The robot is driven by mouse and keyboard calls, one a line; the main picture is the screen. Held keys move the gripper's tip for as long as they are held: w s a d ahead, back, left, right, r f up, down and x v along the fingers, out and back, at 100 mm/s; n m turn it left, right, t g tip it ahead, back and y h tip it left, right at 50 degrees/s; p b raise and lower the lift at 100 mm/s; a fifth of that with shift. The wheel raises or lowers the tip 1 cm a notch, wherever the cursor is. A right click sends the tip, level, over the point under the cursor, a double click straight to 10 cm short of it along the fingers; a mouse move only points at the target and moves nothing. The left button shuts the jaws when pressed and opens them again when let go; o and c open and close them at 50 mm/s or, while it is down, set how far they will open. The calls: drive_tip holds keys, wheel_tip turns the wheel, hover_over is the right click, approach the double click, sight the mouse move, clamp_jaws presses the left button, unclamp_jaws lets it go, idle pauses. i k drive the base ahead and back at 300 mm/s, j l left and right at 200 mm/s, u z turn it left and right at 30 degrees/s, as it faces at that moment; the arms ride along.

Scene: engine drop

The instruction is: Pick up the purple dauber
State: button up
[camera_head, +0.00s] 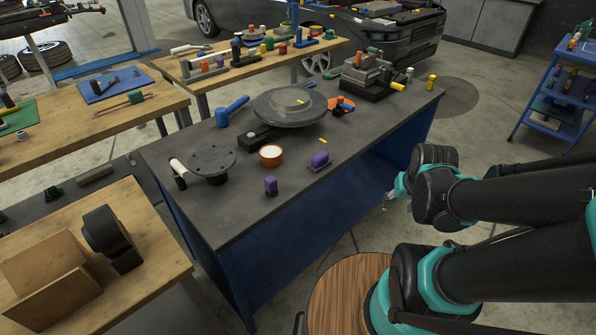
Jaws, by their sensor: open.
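Two purple things are on the dark grey table (240,222) near its front edge. One is a small upright purple piece (271,185). The other is a rounded purple piece (319,161) lying to its right and a little farther back. I cannot tell from their shapes which is the dauber. My gripper (388,202) is open and empty, off the table's front side, to the right of and apart from both pieces. It is small and partly hidden by the arm.
A round wooden stool (345,285) is in front. The table's front strip is mostly clear.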

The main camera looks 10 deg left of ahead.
sight(271, 183)
drive_tip(key=u, duration=0.95)
